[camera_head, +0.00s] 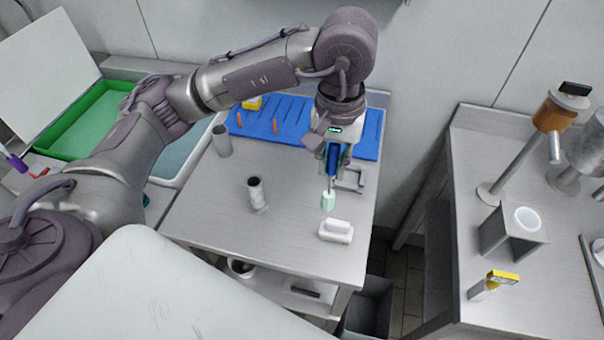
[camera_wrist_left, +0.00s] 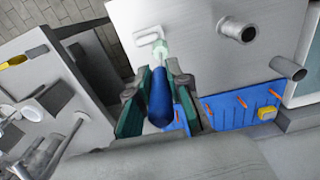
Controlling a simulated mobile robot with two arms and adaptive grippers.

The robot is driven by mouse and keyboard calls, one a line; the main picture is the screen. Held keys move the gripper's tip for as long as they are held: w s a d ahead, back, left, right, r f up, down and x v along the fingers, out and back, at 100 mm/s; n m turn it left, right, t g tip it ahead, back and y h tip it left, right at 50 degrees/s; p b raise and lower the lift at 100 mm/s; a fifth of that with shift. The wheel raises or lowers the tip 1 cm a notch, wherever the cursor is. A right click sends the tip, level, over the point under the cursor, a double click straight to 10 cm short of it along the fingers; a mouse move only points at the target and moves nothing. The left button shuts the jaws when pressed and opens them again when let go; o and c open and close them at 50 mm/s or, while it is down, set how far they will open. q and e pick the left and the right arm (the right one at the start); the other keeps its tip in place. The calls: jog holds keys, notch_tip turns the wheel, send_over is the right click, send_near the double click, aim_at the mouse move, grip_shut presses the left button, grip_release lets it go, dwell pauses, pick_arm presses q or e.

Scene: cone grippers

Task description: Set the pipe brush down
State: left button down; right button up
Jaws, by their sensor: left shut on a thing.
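My left gripper (camera_head: 337,165) is shut on the blue handle of the pipe brush (camera_head: 328,201) and points down over the right part of the steel table (camera_head: 204,207). The brush hangs roughly upright, with its pale green head lowest. In the left wrist view the blue handle of the brush (camera_wrist_left: 161,98) lies between both fingers (camera_wrist_left: 158,90). My right gripper is not in view.
A blue slotted mat (camera_head: 262,118) with orange pegs and a yellow block lies at the table's back. A metal bracket (camera_head: 351,181) is close behind the brush. The table's front middle is clear.

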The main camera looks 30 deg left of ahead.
pick_arm(q)
jog(key=w+a+f+p, duration=0.4)
jog(key=a+f+p, duration=0.1)
jog(key=a+f, duration=0.4)
jog(key=shift+f, duration=0.35)
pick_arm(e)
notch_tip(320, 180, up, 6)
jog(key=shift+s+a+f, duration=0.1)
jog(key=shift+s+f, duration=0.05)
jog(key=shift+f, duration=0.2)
pick_arm(q)
jog(key=shift+f, duration=0.2)
jog(key=c, duration=1.2)
grip_release()
jog(key=shift+o, duration=0.5)
jog(key=shift+r, duration=0.1)
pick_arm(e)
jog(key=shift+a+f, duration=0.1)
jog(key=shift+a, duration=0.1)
